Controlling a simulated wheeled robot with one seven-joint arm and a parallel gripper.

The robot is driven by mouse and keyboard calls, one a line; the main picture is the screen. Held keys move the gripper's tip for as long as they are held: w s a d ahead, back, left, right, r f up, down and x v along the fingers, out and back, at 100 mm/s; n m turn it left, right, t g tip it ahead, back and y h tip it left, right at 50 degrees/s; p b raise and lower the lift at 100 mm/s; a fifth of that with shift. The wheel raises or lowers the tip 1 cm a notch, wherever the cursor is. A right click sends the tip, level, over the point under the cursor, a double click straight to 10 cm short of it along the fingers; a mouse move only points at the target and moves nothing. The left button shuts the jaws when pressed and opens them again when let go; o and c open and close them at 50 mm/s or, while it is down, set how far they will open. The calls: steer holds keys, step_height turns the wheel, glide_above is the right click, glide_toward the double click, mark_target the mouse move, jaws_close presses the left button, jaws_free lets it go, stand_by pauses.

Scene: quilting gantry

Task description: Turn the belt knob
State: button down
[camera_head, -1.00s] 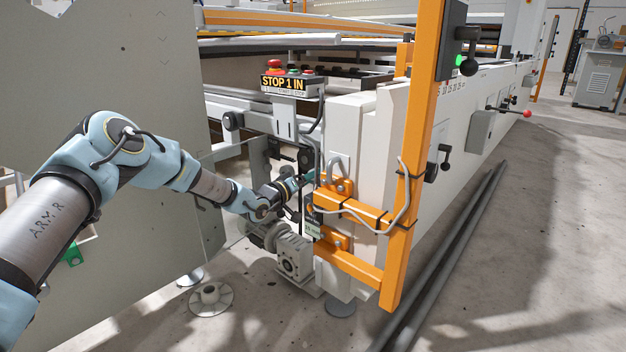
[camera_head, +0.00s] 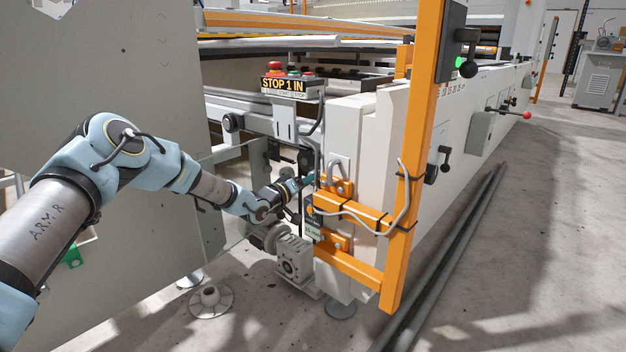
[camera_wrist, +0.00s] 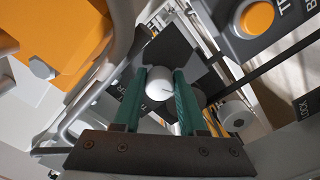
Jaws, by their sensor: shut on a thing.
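In the wrist view a pale, round knob (camera_wrist: 160,84) with a thin dark line on its face sits between the two green fingers of my gripper (camera_wrist: 161,76). The gripper is shut on it, one finger along each side. I take this to be the belt knob; its lettering is only partly readable. In the head view my gripper (camera_head: 309,179) is at the end of the machine, left of the orange bracket. The knob is too small and covered to make out there.
An orange guard frame (camera_head: 425,130) with a grey cable stands just right of my gripper. A motor gearbox (camera_head: 293,262) is below it. In the wrist view an orange round button (camera_wrist: 257,18) lies at the upper right.

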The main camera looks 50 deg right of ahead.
steer(key=shift+m, duration=0.3)
steer(key=m+b, duration=0.1)
steer(key=m, duration=0.4)
steer(key=shift+f, duration=0.15)
steer(key=m+b, duration=0.2)
steer(key=m, duration=0.4)
steer(key=shift+w+m, duration=0.15)
steer(key=shift+m, duration=0.15)
steer(key=m+b, duration=0.3)
steer(key=m, duration=0.3)
steer(key=shift+w, duration=0.15)
steer(key=m+b, duration=0.1)
steer(key=m, duration=0.1)
steer(key=m+b, duration=0.1)
steer(key=m, duration=0.2)
steer(key=shift+r+m, duration=0.2)
steer(key=shift+m, duration=0.1)
steer(key=shift+c, duration=2.3)
jaws_free()
